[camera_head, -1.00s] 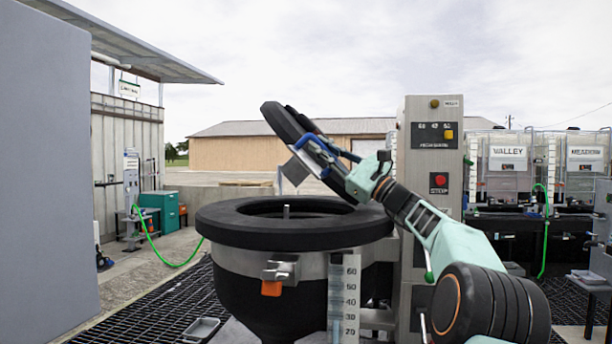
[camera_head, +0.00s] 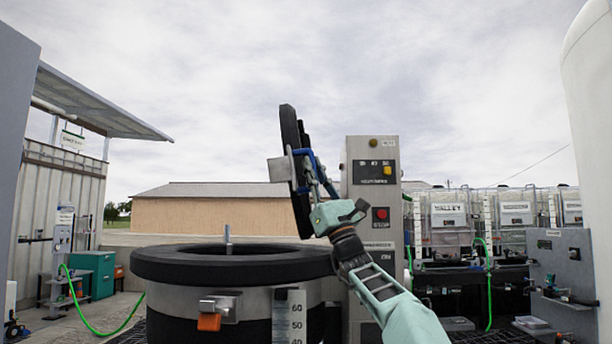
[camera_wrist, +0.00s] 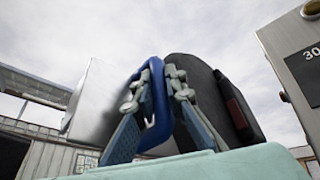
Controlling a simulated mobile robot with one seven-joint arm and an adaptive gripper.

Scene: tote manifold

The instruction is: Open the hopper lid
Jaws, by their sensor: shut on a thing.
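The hopper (camera_head: 265,308) has a wide black rim (camera_head: 180,266) with an open mouth. Its black round lid (camera_head: 290,130) stands raised nearly upright at the right side of the rim, seen almost edge-on in the head view. My gripper (camera_head: 308,175) is at the lid, shut on its blue handle (camera_wrist: 160,105). In the wrist view my gripper's fingers (camera_wrist: 155,100) close around one side of the blue loop. The dark lid (camera_wrist: 205,95) is right behind it, and a grey metal plate (camera_wrist: 97,100) is to the left. The lid's hinge is hidden by my arm.
A grey control post (camera_head: 372,225) with a red stop button stands close right of the lid. An orange-tipped latch (camera_head: 209,321) is on the hopper's front. Tanks (camera_head: 450,212) stand at the right, and a teal cabinet (camera_head: 95,272) at the left.

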